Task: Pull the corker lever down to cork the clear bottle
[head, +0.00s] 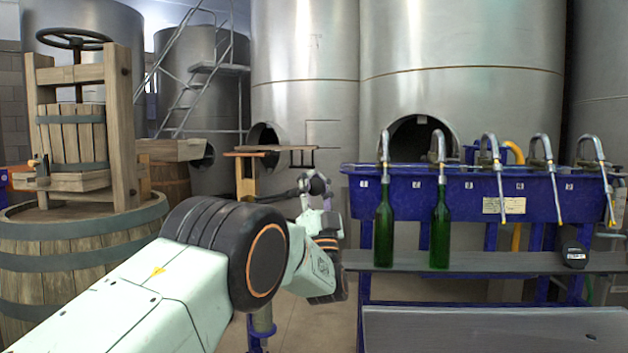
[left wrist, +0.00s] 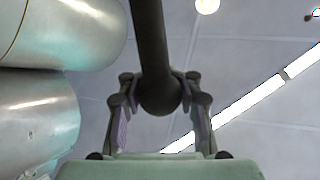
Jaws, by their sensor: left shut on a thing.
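The corker lever is a dark rod (left wrist: 149,35) ending in a round knob (left wrist: 158,97) in the left wrist view. The fingers of my left gripper (left wrist: 158,105) are closed on both sides of this knob. In the head view my left gripper (head: 314,186) is beyond my forearm, at the right end of the dark lever (head: 280,196). Most of the corker is hidden behind my left arm; I cannot make out the clear bottle. My right gripper is not in view.
At right, a blue filler (head: 455,195) with several spouts holds two green bottles (head: 384,228) (head: 440,228) over a grey shelf (head: 480,261). A dark round object (head: 574,254) sits on that shelf. At left, a wooden press (head: 75,130) stands on a large barrel (head: 75,260).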

